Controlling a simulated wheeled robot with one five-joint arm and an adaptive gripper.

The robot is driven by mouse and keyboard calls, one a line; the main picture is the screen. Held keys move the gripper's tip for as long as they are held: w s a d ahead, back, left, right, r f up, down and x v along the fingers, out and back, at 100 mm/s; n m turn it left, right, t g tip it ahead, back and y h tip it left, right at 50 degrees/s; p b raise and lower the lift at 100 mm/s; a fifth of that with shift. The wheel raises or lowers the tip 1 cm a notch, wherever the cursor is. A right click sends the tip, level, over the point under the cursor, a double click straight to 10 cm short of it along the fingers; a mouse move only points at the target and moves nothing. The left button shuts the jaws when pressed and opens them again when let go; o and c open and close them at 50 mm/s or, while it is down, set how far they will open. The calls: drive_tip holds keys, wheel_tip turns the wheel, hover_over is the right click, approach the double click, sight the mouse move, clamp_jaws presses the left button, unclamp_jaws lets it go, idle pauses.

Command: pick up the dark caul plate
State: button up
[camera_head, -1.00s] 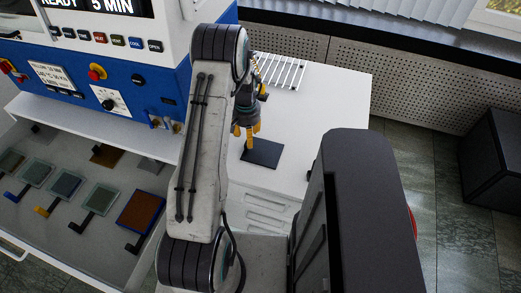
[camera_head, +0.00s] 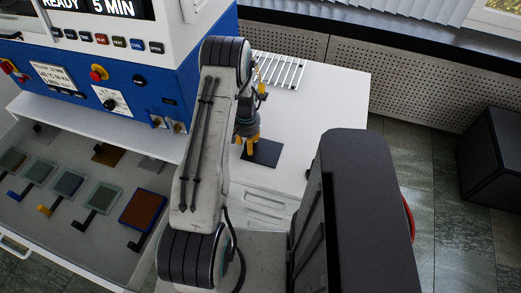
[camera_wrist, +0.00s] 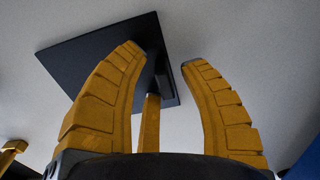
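The dark caul plate (camera_head: 266,155) is a flat, near-black square on the white worktop, right of the blue press. My gripper (camera_head: 248,146) has yellow fingers and is over the plate's left part in the head view. In the wrist view, my gripper (camera_wrist: 160,54) is open, with two curved yellow fingers apart. The plate (camera_wrist: 80,55) lies beyond them, mostly behind the left finger. Whether the fingers touch the plate is unclear.
The blue and white press (camera_head: 120,85) stands at the left. Below it, an open drawer (camera_head: 75,235) holds several plates with handles. A white wire rack (camera_head: 280,70) lies at the worktop's back. The worktop (camera_head: 325,100) is clear to the right.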

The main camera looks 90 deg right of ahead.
clamp_jaws()
drive_tip(key=shift+r, duration=0.15)
idle(0.4)
